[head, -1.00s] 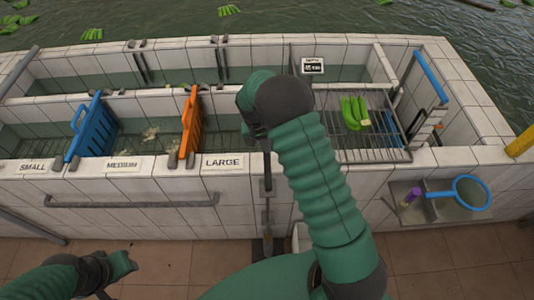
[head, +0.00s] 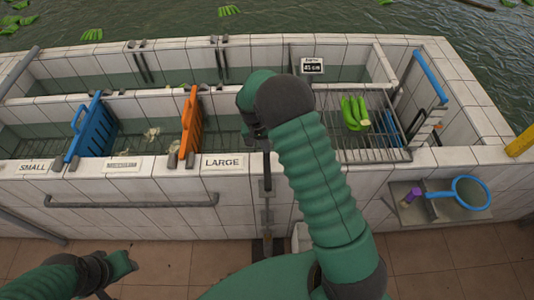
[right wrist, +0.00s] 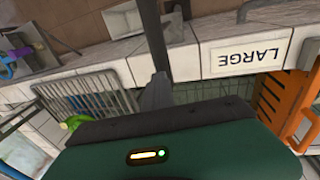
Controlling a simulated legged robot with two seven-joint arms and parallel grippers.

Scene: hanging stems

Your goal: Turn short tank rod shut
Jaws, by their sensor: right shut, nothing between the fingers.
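A dark upright rod (head: 267,175) stands at the front wall of the tank, just right of the LARGE label. It also shows in the right wrist view (right wrist: 152,35), running down to the gripper's fingers. I take it for the short tank rod; its top is hidden in the head view. My right gripper (head: 255,130) is above the tank's front edge at the rod's upper end. Its fingers (right wrist: 156,95) are shut, in line with the rod; I cannot tell whether they touch it. My left gripper (head: 130,262) is low at the left, away from the tank; its jaws are unclear.
Blue (head: 90,128) and orange (head: 190,125) dividers stand in the tank. Green bananas (head: 353,112) lie on a wire rack (head: 375,145) at the right. A tray (head: 410,212) with a blue-rimmed net (head: 470,192) is on the front wall. A rail (head: 130,203) runs along the left front.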

